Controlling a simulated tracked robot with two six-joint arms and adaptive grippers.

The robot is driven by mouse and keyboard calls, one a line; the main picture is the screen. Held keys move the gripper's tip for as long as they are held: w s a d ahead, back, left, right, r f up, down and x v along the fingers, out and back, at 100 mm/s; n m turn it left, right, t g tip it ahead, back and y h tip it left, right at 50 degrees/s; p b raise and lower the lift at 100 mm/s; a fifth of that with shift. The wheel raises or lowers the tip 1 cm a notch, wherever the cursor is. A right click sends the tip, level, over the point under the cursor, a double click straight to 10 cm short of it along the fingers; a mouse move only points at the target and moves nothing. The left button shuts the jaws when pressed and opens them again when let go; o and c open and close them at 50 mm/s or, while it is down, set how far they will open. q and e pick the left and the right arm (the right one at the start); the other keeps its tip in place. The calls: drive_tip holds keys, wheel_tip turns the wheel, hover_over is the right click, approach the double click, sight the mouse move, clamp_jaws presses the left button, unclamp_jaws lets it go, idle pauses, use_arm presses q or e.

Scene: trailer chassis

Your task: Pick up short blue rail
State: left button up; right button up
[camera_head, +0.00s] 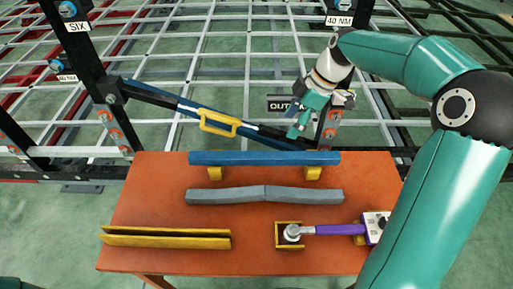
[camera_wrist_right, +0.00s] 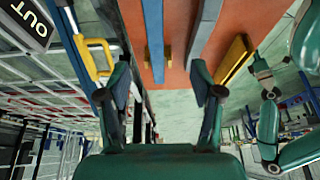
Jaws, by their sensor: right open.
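A short blue rail (camera_head: 265,158) lies level across two yellow supports at the back of the orange table. In the right wrist view this blue rail (camera_wrist_right: 154,35) runs away from the camera, in line with the gap between the fingers. My right gripper (camera_head: 297,131) is above and behind the rail's right half, pointing down. In the wrist view its two fingers (camera_wrist_right: 163,100) are spread wide with nothing between them. I cannot tell the exact height above the rail.
On the orange table (camera_head: 160,190) lie a grey bent bar (camera_head: 265,194), a yellow channel (camera_head: 166,238) and a purple-handled tool (camera_head: 335,230). Behind stands the chassis frame with a longer blue rail and yellow handle (camera_head: 219,122). A black OUT sign (camera_wrist_right: 27,22) hangs near the gripper.

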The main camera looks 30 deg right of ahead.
drive_tip(key=p, duration=0.1)
approach(265, 154)
drive_tip(key=x, duration=0.2)
drive_tip(key=s+x, duration=0.1)
drive_tip(key=x, duration=0.2)
drive_tip(key=shift+a, duration=0.1)
drive_tip(key=shift+w+a+f+p, duration=0.15)
drive_tip(key=shift+f+p, duration=0.2)
drive_tip(key=shift+w+p+x, duration=0.15)
drive_tip(key=shift+p+x, duration=0.25)
drive_tip(key=shift+x, duration=0.8)
drive_tip(key=shift+w+p+x, duration=0.15)
drive_tip(key=shift+p+x, duration=0.25)
drive_tip(key=shift+x, duration=0.75)
clamp_jaws()
drive_tip(key=shift+r, duration=0.1)
